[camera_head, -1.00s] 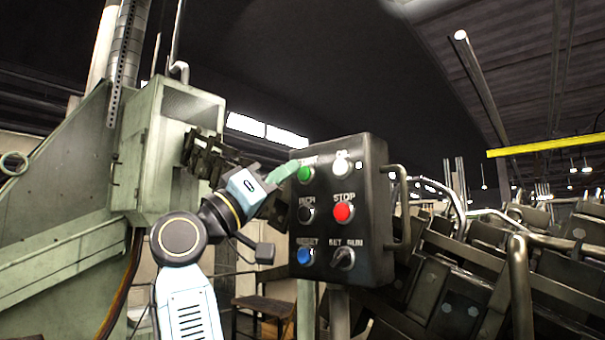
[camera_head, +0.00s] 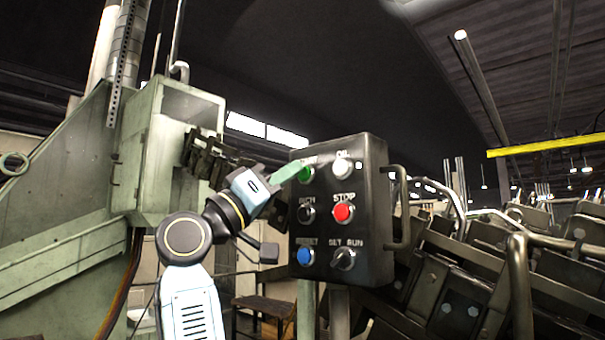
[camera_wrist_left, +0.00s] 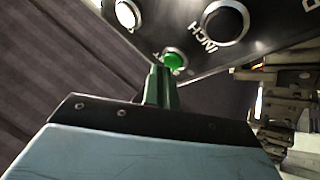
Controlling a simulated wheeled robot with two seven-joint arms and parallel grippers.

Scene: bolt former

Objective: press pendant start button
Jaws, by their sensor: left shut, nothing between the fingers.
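The dark pendant box (camera_head: 375,245) stands upright right of centre in the head view. Its green button (camera_head: 306,175) is at the upper left of the panel, its label partly hidden behind the fingers. My left gripper (camera_head: 292,170) is shut and empty, its green fingertips at the green button and overlapping it. In the left wrist view the shut fingers (camera_wrist_left: 163,75) point at the green button (camera_wrist_left: 175,59), with the tips right beside or against it; I cannot tell whether they touch. My right gripper is not in view.
The pendant also carries a white button (camera_head: 343,167), a black INCH button (camera_head: 306,213), a red STOP button (camera_head: 343,212), a blue RESET button (camera_head: 305,256) and a SET/RUN selector (camera_head: 343,258). A side handle (camera_head: 402,205) sticks out right. Machinery (camera_head: 470,260) fills the right.

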